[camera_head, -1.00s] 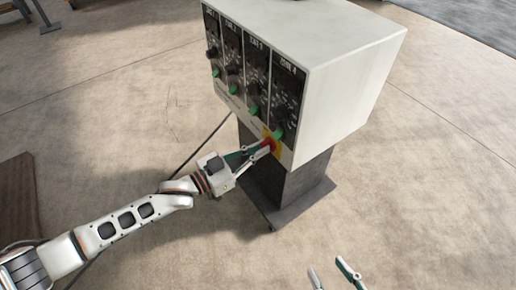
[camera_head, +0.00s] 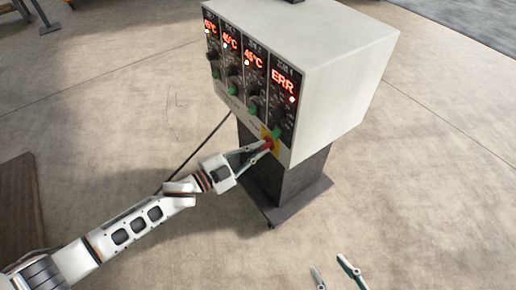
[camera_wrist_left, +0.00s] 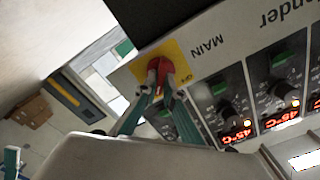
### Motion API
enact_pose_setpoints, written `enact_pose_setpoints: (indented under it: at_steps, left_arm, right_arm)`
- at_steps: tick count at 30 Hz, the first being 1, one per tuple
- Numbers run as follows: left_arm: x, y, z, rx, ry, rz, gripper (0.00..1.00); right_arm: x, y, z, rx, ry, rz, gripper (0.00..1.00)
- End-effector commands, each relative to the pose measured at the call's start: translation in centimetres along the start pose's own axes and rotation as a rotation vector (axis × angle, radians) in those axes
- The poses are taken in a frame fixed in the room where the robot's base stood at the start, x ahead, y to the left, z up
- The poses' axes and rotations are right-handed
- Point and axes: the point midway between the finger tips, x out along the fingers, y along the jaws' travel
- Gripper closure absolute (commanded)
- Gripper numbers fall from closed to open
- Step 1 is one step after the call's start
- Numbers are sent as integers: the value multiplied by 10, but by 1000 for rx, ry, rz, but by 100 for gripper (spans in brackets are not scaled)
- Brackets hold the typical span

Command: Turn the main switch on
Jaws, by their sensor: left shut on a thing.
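The main switch (camera_head: 268,144) is a red knob on a yellow plate, low on the front of a pale control box (camera_head: 345,65). In the left wrist view the red main switch (camera_wrist_left: 160,75) sits beside the word MAIN, with my left gripper (camera_wrist_left: 160,92) shut on it. The left gripper (camera_head: 265,147) also shows at the switch in the head view. The box's displays are lit: several read 45°C and the rightmost (camera_head: 283,80) reads ERR. My right gripper (camera_head: 335,272) is at the bottom edge, its fingertips apart and empty.
The box stands on a dark pedestal (camera_head: 290,180) with a flat base plate. A dark cable (camera_head: 205,140) runs from it along the floor. A brown panel (camera_head: 20,205) lies at the left. The floor around is mostly clear.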

Motion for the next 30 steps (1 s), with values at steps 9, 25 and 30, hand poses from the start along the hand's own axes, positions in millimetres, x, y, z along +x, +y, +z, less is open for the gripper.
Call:
enact_pose_setpoints:
  at_steps: [9, 25, 30]
  left_arm:
    - [-1, 2, 1, 31, -2, 1, 100]
    - [0, 1, 1, 30, -1, 1, 75]
    - [-2, 1, 1, 30, -1, 1, 75]
  right_arm:
    - [0, 0, 2, 3, -4, 2, 60]
    - [0, 0, 2, 2, -4, 2, 60]
    - [-1, 0, 3, 0, -6, -1, 60]
